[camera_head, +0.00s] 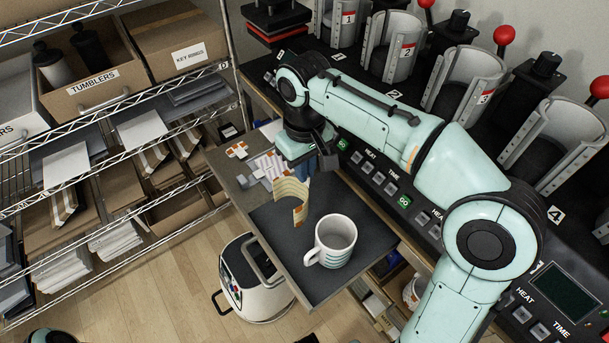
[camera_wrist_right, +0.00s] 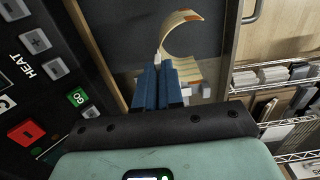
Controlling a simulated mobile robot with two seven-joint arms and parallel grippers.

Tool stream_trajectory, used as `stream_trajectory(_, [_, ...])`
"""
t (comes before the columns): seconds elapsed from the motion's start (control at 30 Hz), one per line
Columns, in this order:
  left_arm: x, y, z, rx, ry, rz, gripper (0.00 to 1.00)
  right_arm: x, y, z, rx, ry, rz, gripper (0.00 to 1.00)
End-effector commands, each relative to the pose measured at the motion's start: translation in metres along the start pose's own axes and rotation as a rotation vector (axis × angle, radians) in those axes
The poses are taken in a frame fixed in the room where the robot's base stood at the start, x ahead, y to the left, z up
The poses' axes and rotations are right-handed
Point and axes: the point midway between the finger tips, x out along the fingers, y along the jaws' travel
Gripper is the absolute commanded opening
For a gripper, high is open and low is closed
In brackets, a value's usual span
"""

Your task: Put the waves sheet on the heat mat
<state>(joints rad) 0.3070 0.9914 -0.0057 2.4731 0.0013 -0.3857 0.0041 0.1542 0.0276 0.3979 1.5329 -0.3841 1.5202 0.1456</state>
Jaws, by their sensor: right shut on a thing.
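My right gripper (camera_head: 304,172) is shut on a thin, cream-yellow sheet (camera_head: 287,196) with orange patches, taken to be the waves sheet. The sheet stands curled beside the blue fingers, over the dark mat. In the right wrist view the fingers (camera_wrist_right: 167,72) pinch its near edge, and the sheet (camera_wrist_right: 184,36) arches up and over, with faint stripes on its lower part. The dark grey mat (camera_head: 313,284), taken to be the heat mat, lies on a pull-out board. A white mug (camera_head: 335,236) with teal wavy bands stands upright on it. My left gripper is not in view.
Loose printed sheets (camera_head: 266,165) lie on the board's far left part. Mug presses (camera_head: 463,82) and their control panel (camera_head: 390,180) stand along the right. A wire shelf (camera_head: 110,140) with boxes and paper is at left. A white machine (camera_head: 250,285) stands below the board.

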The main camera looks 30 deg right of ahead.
Motion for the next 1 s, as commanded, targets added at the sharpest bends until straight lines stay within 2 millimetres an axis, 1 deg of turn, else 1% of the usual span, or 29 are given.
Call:
stream_trajectory(0.03, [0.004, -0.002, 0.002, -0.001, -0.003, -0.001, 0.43, 0.011, 0.001, 0.001, 0.001, -0.004, 0.001, 0.00])
stream_trajectory(0.13, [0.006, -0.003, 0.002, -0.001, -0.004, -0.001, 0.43, 0.020, 0.000, 0.001, 0.001, -0.003, 0.000, 0.00])
stream_trajectory(0.4, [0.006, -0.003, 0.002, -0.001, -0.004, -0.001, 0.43, 0.020, 0.000, 0.000, 0.001, 0.000, 0.000, 0.00])
stream_trajectory(0.57, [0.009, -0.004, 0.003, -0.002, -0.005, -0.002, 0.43, 0.025, 0.000, 0.000, 0.001, -0.001, 0.000, 0.00])
stream_trajectory(0.6, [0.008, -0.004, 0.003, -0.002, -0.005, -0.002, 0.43, 0.024, 0.000, 0.000, 0.001, -0.001, 0.000, 0.20])
stream_trajectory(0.63, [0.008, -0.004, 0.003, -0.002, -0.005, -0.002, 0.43, 0.024, 0.000, 0.000, 0.001, -0.001, 0.000, 0.30])
stream_trajectory(0.67, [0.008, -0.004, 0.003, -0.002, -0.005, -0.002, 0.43, 0.024, 0.000, 0.000, 0.001, -0.001, 0.000, 0.33])
stream_trajectory(0.9, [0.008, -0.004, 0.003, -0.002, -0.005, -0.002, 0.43, 0.023, 0.000, 0.000, 0.001, -0.001, 0.000, 0.33])
stream_trajectory(1.0, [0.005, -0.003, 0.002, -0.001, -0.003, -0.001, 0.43, 0.019, 0.000, 0.000, 0.001, 0.001, 0.000, 0.33])
